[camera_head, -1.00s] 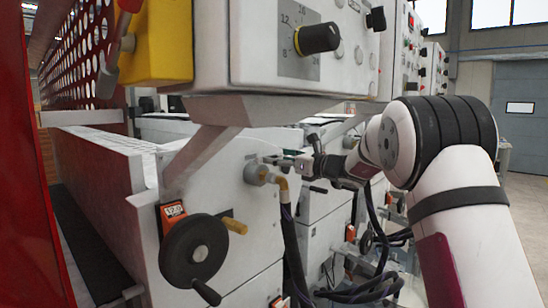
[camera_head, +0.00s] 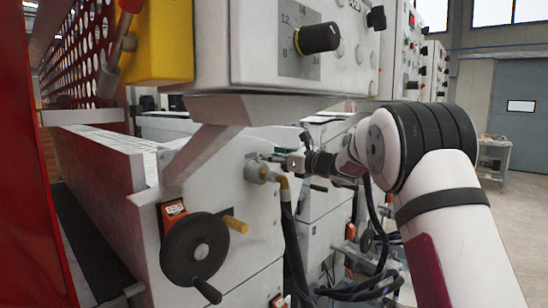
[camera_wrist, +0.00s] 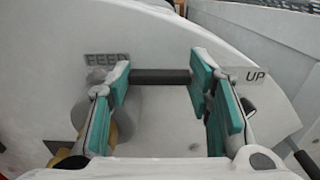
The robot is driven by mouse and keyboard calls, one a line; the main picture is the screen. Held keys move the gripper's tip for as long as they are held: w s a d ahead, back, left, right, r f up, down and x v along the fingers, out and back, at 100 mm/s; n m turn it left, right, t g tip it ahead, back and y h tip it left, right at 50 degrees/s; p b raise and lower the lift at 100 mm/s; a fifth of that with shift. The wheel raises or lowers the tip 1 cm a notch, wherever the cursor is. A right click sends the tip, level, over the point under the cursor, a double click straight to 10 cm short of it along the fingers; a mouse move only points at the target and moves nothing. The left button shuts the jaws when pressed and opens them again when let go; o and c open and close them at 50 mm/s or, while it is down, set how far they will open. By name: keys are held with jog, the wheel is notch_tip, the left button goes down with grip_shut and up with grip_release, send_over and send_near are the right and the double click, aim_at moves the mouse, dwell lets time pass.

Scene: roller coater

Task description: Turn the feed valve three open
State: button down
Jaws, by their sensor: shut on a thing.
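The feed valve (camera_head: 258,172) is a grey round fitting with a brass elbow and hose, on the white side panel of the machine. In the wrist view its body (camera_wrist: 122,112) is partly hidden behind my left finger, below a FEED label (camera_wrist: 101,59). A dark bar-shaped valve handle (camera_wrist: 160,76) lies across the picture between my teal finger pads. My gripper (camera_wrist: 160,82) is shut on this handle, one pad at each end. In the head view my gripper (camera_head: 284,162) is small, beside the valve on its right, and the handle is hard to make out.
A black handwheel (camera_head: 195,250) with a counter is below left of the valve. The control box (camera_head: 290,60) with a dial overhangs above. Dark hoses (camera_head: 365,275) hang below my arm. An UP label (camera_wrist: 256,76) is at the right in the wrist view.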

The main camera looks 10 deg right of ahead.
jog(key=shift+s+d+m+t+h, duration=0.1)
jog(key=shift+s+m+t+h, duration=0.25)
jog(key=shift+m+t+h, duration=0.45)
jog(key=shift+g, duration=0.3)
jog(key=c, duration=0.8)
grip_release()
jog(key=shift+o, duration=0.2)
jog(key=v, duration=1.2)
